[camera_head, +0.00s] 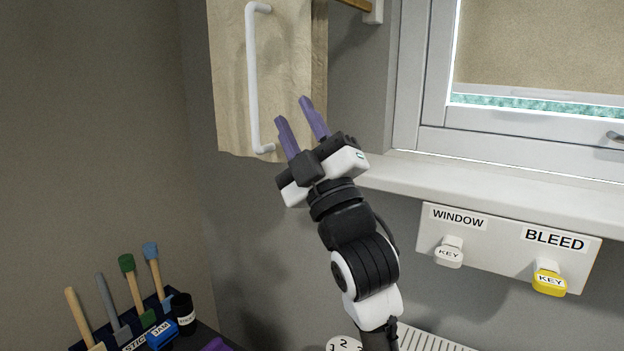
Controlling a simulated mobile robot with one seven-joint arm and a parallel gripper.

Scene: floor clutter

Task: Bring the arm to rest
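My gripper (292,115) is raised in the middle of the head view, with its two purple fingers pointing up and slightly left. The fingers are apart and nothing shows between them. My arm (362,265) comes up from the bottom of the picture, black and white, bent a little to the left. The gripper appears in front of the lower part of a wooden cabinet door (285,70). I cannot tell how far apart they are in depth.
A white handle (252,80) is on the door. A rack of brushes (125,335) is lower left. A radiator (425,340) shows at the bottom.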

